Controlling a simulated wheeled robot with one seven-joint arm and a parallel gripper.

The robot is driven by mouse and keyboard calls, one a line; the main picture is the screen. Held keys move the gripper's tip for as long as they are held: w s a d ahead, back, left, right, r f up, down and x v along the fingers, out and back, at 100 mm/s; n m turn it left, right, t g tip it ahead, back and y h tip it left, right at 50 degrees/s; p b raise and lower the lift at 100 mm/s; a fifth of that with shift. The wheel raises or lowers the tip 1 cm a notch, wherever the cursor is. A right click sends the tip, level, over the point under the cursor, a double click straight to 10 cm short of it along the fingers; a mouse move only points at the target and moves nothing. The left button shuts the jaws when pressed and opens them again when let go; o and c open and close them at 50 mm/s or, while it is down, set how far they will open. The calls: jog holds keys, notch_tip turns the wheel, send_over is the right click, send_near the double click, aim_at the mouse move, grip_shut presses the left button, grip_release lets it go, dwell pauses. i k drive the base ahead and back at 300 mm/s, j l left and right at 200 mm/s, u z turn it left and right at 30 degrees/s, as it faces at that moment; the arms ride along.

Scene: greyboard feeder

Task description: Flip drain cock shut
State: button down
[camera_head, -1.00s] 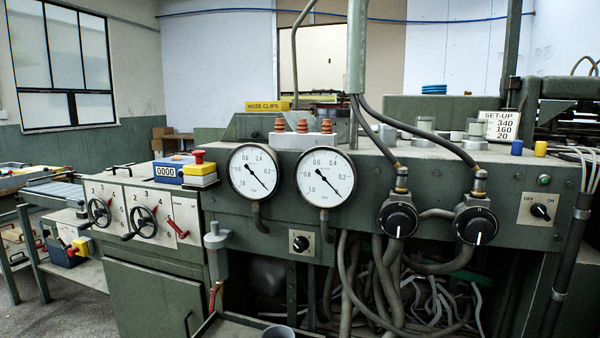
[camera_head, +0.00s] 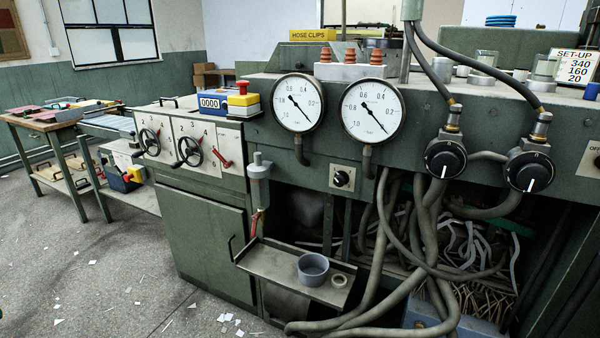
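A grey cylindrical bowl (camera_head: 259,186) hangs upright on the front of the green machine, left of the lower opening. A small red lever (camera_head: 256,222) sits at its lower end, apparently the drain cock. The lever points mostly downward, slightly to the left; it is too small to tell whether the cock is open or shut. A shelf tray (camera_head: 285,262) lies just below it. My gripper is not in view.
A second red lever (camera_head: 222,158) is on the panel beside two handwheels. Thick hoses (camera_head: 375,250) hang to the right. The floor (camera_head: 110,270) at front left is clear except for paper scraps.

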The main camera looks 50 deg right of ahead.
aim_at(255, 216)
jog(key=i+l, duration=0.75)
